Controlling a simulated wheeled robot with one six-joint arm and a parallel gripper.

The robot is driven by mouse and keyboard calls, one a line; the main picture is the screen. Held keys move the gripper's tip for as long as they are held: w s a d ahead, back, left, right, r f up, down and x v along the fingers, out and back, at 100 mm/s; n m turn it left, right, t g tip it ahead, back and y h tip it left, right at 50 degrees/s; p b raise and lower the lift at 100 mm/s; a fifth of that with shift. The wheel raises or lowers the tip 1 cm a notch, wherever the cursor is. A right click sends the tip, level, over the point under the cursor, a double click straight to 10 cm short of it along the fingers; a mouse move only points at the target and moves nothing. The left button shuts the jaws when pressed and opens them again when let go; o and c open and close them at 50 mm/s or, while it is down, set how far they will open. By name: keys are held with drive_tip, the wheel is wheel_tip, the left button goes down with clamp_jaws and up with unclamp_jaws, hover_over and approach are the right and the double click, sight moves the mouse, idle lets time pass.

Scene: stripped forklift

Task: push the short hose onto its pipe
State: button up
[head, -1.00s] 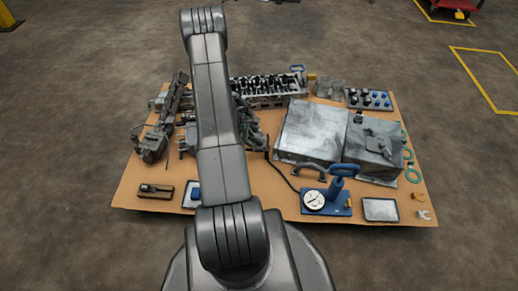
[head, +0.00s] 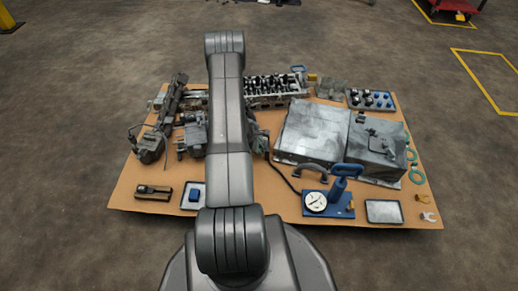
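A short, dark, arched piece that looks like the short hose (head: 310,172) lies on the brown board, in front of the large grey metal box and behind the blue pump. I cannot tell for sure that it is the hose. I cannot make out which pipe belongs to it. My arm rises through the middle of the head view and covers part of the parts behind it. My gripper is hidden, so neither its fingers nor anything in them shows.
A blue hand pump (head: 341,190) with a round gauge stands front right, its thin black line running left. Grey metal boxes (head: 313,130), a cylinder head (head: 275,88) and a long dark assembly (head: 172,108) crowd the board (head: 260,209). Small trays (head: 384,211) lie near its front edge.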

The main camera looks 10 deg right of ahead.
clamp_jaws()
drive_tip(key=shift+a, duration=0.1)
drive_tip(key=shift+w+a+b, duration=0.3)
drive_tip(key=shift+a+b, duration=0.15)
drive_tip(key=shift+a, duration=0.45)
drive_tip(key=shift+o, duration=2.2)
unclamp_jaws()
drive_tip(key=shift+a, duration=0.1)
drive_tip(key=p+v, duration=0.5)
drive_tip(key=v, duration=0.8)
drive_tip(key=shift+r, duration=0.35)
